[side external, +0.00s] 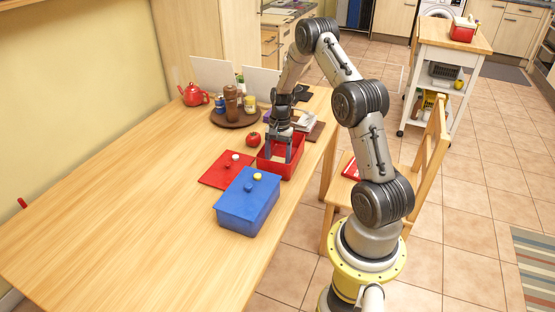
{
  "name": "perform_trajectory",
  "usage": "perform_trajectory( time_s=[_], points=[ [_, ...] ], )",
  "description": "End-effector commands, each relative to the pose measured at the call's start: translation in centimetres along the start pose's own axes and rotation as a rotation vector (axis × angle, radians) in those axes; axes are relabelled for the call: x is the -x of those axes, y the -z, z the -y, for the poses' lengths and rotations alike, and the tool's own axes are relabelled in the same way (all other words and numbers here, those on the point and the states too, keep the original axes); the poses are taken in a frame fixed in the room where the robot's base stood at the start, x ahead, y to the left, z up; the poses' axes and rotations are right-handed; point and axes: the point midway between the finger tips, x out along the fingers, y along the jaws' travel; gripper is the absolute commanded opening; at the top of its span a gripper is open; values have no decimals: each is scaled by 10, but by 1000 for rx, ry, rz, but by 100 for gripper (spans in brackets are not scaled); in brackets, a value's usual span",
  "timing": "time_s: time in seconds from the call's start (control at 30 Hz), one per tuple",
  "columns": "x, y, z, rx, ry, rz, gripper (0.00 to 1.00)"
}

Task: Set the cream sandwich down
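I cannot make out the cream sandwich; it may be hidden between my fingers or by the walls of the red box. The open red box (272,168) stands near the table's right edge. My gripper (279,157) points down into this box, its two fingers apart. Whether anything is held between them is too small to tell. The red lid (214,174) lies flat on the table, left of the box, with a small pale round thing (236,157) on it.
A blue lidded box (243,215) with a small yellow thing (257,177) on top stands in front. A tomato (254,139) sits behind the red box. A round brown tray (228,123) carries a pepper mill and cups; a red teapot (193,95) stands beyond.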

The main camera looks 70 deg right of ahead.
Motion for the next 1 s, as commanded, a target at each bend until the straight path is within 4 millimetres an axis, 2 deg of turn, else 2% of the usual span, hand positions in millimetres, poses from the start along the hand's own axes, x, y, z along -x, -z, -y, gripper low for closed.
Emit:
perform_trajectory(
  time_s=[0.03, 0.13, 0.17, 0.4, 0.53, 0.67, 1.0],
  points=[
    [0, 0, 0, 0, 0, 0, 79],
    [0, 0, 0, 0, 0, 0, 97],
    [0, 0, 0, 0, 0, 0, 100],
    [1, 0, 0, 0, 0, 0, 100],
    [10, 0, 1, 0, 2, -2, 100],
    [31, 0, 1, -1, 4, -4, 100],
    [98, 0, 0, 0, 2, -3, 100]
  ],
)
